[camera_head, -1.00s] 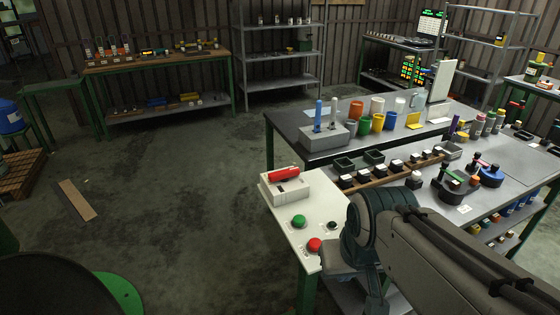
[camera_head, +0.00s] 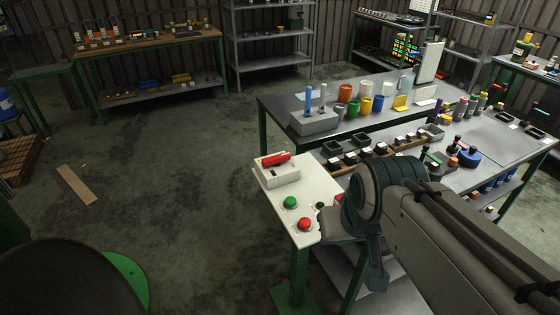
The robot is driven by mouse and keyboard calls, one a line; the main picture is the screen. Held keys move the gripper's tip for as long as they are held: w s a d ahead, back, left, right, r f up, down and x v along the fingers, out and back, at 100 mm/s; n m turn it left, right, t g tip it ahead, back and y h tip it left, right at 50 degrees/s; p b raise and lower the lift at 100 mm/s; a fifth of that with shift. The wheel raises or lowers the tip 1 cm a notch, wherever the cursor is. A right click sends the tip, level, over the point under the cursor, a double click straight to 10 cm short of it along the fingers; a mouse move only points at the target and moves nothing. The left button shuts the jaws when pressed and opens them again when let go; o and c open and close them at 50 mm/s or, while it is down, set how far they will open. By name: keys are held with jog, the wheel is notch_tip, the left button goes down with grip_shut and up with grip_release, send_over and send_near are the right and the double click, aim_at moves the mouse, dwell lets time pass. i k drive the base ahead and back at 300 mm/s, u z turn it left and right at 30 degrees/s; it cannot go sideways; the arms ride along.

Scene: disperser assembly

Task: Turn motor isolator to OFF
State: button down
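The motor isolator appears to be the pale box (camera_head: 281,177) with a red handle (camera_head: 275,159) lying across its top. It sits at the far left part of the white panel top, left of my arm. A green button (camera_head: 290,203) and a red button (camera_head: 305,224) are on the same panel in front of it. My arm reaches in from the lower right, and its dark joint stands just right of the buttons. My gripper's fingers cannot be made out; the arm's end is hidden or outside the view. Nothing is seen touching the red handle.
A small dark knob (camera_head: 320,205) lies close to my arm. Behind stands a metal table (camera_head: 290,103) with cups and a grey box (camera_head: 314,122) bearing two upright levers. The workbench at right is crowded. The concrete floor (camera_head: 170,190) at left is mostly open.

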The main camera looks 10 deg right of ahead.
aim_at(275, 160)
jog(key=k, duration=0.35)
jog(key=z, duration=1.2)
jog(key=i, duration=0.9)
jog(key=u, duration=1.8)
jog(key=i, duration=0.5)
jog(key=k, duration=0.5)
jog(key=u, duration=2.1)
jog(key=i, duration=0.25)
jog(key=u, duration=0.05)
